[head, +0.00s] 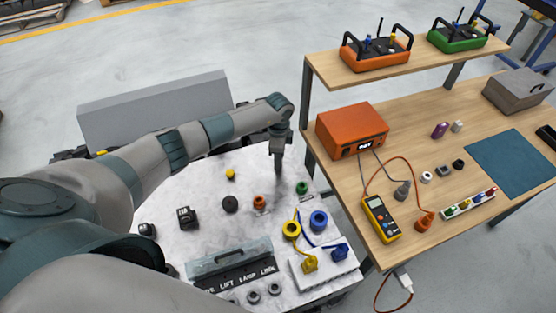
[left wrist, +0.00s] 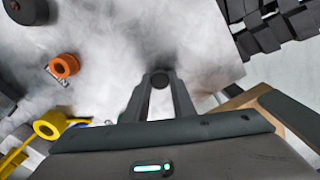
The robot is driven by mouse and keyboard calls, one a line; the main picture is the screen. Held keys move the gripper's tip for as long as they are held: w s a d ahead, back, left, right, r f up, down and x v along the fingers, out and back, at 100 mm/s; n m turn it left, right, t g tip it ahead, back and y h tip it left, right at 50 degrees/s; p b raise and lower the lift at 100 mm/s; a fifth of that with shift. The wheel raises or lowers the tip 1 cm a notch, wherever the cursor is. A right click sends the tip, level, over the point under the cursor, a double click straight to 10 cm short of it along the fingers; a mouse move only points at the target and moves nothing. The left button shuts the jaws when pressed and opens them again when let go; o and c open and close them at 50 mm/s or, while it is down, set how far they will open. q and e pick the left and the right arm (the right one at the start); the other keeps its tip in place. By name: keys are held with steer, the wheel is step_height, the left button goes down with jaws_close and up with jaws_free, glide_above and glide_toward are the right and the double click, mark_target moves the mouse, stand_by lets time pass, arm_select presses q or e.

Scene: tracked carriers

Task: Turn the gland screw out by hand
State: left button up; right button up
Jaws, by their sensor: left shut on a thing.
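My left gripper (head: 278,170) points down at the back right part of the carrier's pale top (head: 200,175). In the left wrist view, its two fingers (left wrist: 160,84) are closed on a small dark round piece (left wrist: 160,80), seen end-on, which looks like the gland screw. The head view does not show this piece clearly, as the fingers cover it. I cannot tell how far it sits in the carrier top. My right gripper is not in view.
An orange-ringed fitting (head: 260,202), a black disc (head: 230,203) and a green fitting (head: 302,187) stand near the gripper. A wooden bench (head: 330,185) with an orange tester (head: 350,130) stands close on the right.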

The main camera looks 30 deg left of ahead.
arm_select(q)
steer(key=n+p, duration=0.3)
steer(key=n, duration=0.2)
steer(key=shift+s+r, duration=0.1)
steer(key=shift+r, duration=0.05)
steer(key=shift+d+f+n, duration=0.1)
steer(key=shift+f+n, duration=0.2)
steer(key=shift+n, duration=1.1)
steer(key=o, duration=0.9)
steer(key=shift+c, duration=0.2)
steer(key=shift+r, duration=0.1)
